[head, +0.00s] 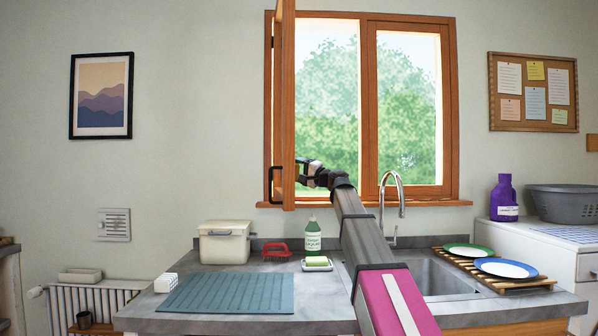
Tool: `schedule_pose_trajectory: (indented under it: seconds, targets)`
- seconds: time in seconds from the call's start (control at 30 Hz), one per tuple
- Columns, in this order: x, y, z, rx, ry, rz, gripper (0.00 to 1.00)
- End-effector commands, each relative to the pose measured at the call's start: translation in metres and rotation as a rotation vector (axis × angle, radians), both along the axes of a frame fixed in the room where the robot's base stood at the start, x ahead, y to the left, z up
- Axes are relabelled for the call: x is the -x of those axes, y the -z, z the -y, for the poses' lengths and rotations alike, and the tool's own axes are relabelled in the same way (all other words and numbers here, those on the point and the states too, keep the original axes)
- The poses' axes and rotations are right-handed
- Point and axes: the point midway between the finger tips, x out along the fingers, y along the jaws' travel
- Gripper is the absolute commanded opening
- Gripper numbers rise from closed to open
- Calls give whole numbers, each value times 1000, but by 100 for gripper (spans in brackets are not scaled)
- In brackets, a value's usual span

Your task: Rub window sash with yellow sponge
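The window has an open left sash (287,90), swung into the room and seen nearly edge-on, with a black handle (273,185) low on its left side. My gripper (303,168) is at the end of my raised arm, close to the right side of this sash near its lower part. Its fingers are small and dark here; I cannot tell whether they touch the sash, are open, or hold anything. A pale yellow-green block (317,261), possibly the sponge, lies in a white dish on the counter. No other yellow sponge is clearly seen.
A green bottle (313,238), red-handled item (276,250) and cream bin (225,243) stand behind a blue-grey mat (228,292). A curved tap (399,190) rises by the sink (440,278). Two plates lie on a wooden rack (545,285) at right.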

Motion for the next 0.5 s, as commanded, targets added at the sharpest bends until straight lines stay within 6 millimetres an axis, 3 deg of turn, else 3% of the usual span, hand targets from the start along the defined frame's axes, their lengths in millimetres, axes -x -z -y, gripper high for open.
schedule_pose_trajectory:
  seconds: [0.5]
  targets:
    - [1, 0, -9, 0, 0, 0, 43]
